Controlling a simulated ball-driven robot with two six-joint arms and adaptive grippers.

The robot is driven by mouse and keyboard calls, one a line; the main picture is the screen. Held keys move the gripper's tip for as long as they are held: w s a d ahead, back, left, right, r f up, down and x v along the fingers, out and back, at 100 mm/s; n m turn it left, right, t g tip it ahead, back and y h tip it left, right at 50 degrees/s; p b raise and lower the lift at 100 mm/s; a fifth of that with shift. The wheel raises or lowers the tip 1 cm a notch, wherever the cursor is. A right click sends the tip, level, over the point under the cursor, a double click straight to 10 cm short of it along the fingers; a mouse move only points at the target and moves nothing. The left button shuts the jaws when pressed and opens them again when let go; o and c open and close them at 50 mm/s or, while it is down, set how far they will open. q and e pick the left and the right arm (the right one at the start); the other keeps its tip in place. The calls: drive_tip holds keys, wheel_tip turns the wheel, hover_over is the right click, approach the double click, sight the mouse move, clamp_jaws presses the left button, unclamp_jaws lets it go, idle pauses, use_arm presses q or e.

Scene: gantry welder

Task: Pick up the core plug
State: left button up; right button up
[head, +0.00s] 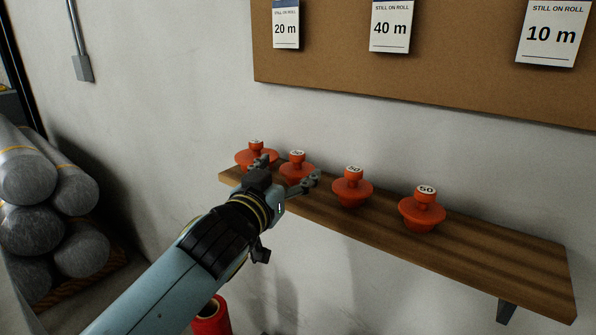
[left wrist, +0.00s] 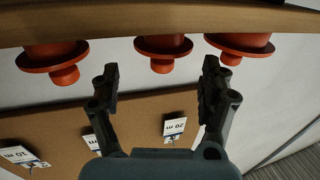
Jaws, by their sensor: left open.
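Several orange core plugs with round flanges and numbered white tops stand in a row on the wooden shelf (head: 520,262). The second plug from the left (head: 297,172) is between the fingertips of my left gripper (head: 289,170), which is open and holds nothing. In the left wrist view, which is upside down, this plug (left wrist: 163,52) lies beyond and between the open fingers (left wrist: 160,88), with a gap on both sides. The leftmost plug (head: 246,157) is partly hidden by a finger. The third plug (head: 352,188) and the rightmost plug (head: 422,211), marked 50, stand clear to the right.
A brown board (head: 420,70) with cards for 20 m, 40 m and 10 m hangs above the shelf. Grey rolls (head: 45,200) are stacked at the left. A red cylinder (head: 211,318) stands below the shelf. The shelf's right end is bare.

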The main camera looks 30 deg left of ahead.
sight(294, 161)
use_arm(q)
drive_tip(key=shift+w, duration=0.3)
drive_tip(key=shift+w+a+r, duration=0.15)
drive_tip(key=shift+w+r, duration=0.05)
drive_tip(key=shift+w, duration=0.05)
drive_tip(key=w, duration=0.1)
drive_tip(key=w+p, duration=0.1)
drive_tip(key=w, duration=0.1)
drive_tip(key=shift+w+a+r, duration=0.1)
drive_tip(key=shift+w+a, duration=0.25)
drive_tip(key=shift+w, duration=0.4)
use_arm(e)
drive_tip(key=shift+w+r, duration=0.6)
drive_tip(key=shift+r, duration=0.05)
use_arm(q)
drive_tip(key=shift+c, duration=0.3)
use_arm(e)
drive_tip(key=shift+s, duration=0.1)
use_arm(q)
drive_tip(key=c, duration=1.3)
use_arm(e)
drive_tip(key=shift+a, duration=0.1)
use_arm(q)
drive_tip(key=shift+r, duration=0.1)
use_arm(e)
drive_tip(key=shift+r, duration=0.15)
